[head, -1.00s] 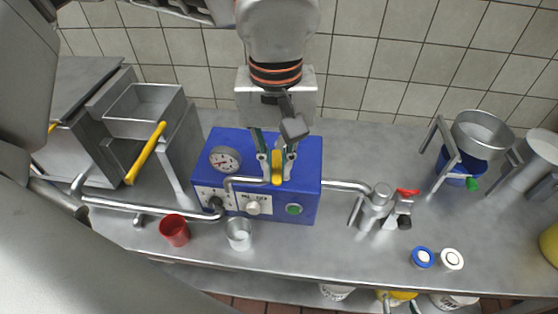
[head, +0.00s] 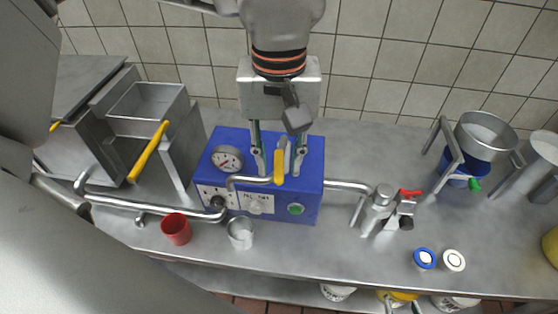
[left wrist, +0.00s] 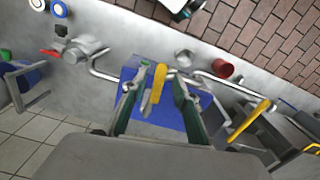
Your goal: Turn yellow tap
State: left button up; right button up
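A yellow tap handle (head: 279,167) stands on the steel pipe across the blue box (head: 305,205). My left gripper (head: 278,155) reaches down from above, with one finger on each side of this handle. The fingers are apart, with gaps to the handle. In the left wrist view the yellow handle (left wrist: 158,83) also lies between the two open fingers (left wrist: 160,85), and neither appears to touch it. A second, longer yellow handle (head: 148,152) is on the steel tank (head: 145,110) at the left. My right gripper is not in view.
A red cup (head: 175,229) and a metal cup (head: 241,233) stand in front of the blue box. A red-handled valve (head: 382,205) ends the pipe at the right. Blue and white lids (head: 424,258) lie near the front edge. The counter's right middle is clear.

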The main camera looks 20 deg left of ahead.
aim_at(279, 174)
pick_arm(q)
notch_tip(279, 174, up, 11)
dwell(0.3)
jog(key=shift+f, duration=0.1)
dwell(0.4)
